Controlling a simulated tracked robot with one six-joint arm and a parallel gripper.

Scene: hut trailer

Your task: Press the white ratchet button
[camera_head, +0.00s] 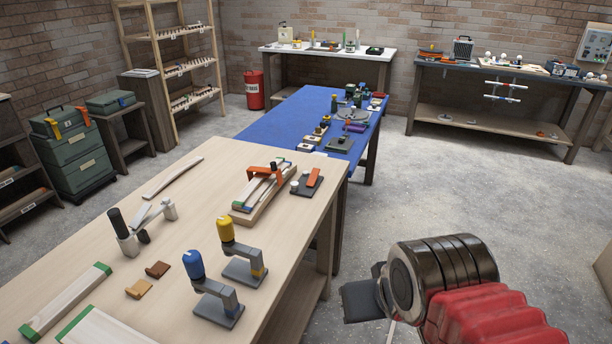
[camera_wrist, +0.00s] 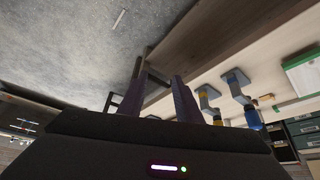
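A small dark plate (camera_head: 305,187) with an orange lever (camera_head: 314,177) lies near the far right corner of the pale wooden table in the head view. A small white round knob (camera_head: 294,187) sits at its left side; it may be the ratchet button, but it is too small to be sure. My gripper (camera_head: 362,300) hangs over the floor, right of the table and well away from that plate. In the wrist view the two dark fingers (camera_wrist: 160,92) stand apart with nothing between them. The white knob cannot be made out in the wrist view.
The pale table (camera_head: 205,180) also holds a blue-topped clamp (camera_head: 217,300), a yellow-topped clamp (camera_head: 243,262), a wooden block with an orange clamp (camera_head: 262,190) and green-ended boards (camera_head: 70,300). A blue table (camera_head: 290,115) stands beyond. The floor (camera_head: 450,190) to the right is clear.

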